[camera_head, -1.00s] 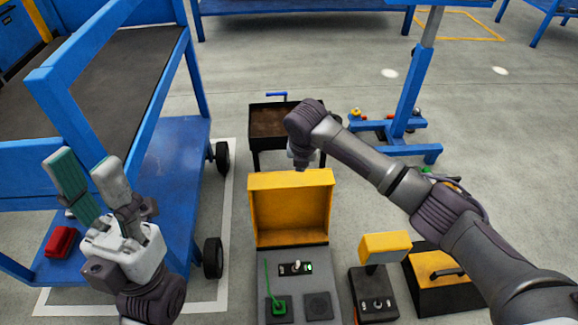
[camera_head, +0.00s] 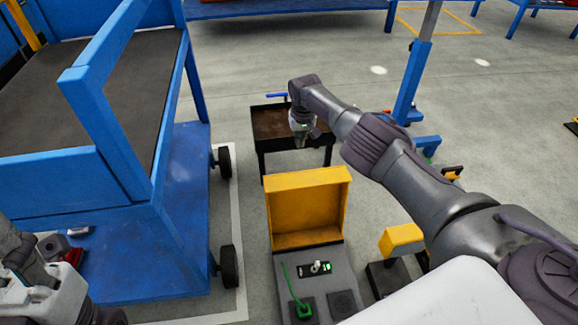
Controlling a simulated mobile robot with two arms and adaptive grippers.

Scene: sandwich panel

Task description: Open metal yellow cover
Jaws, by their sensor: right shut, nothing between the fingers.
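The yellow metal cover (camera_head: 307,210) stands raised at the back edge of the grey panel (camera_head: 318,264). Its hollow inner side faces me, and the panel's controls lie uncovered. A green lever (camera_head: 293,285) and a small switch with a green light (camera_head: 315,268) show on the panel. My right gripper (camera_head: 304,138) is shut and empty, beyond the cover's top edge and apart from it in the picture; its fingertips are small and hard to make out. My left gripper (camera_head: 22,268) is cut off at the lower left, away from the panel, and its fingers are not clear.
A blue cart (camera_head: 180,230) stands left of the panel. A dark tray table (camera_head: 275,126) is behind the cover. A smaller yellow-topped box (camera_head: 401,239) stands at right, partly hidden by my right arm. Floor shows between cart and panel.

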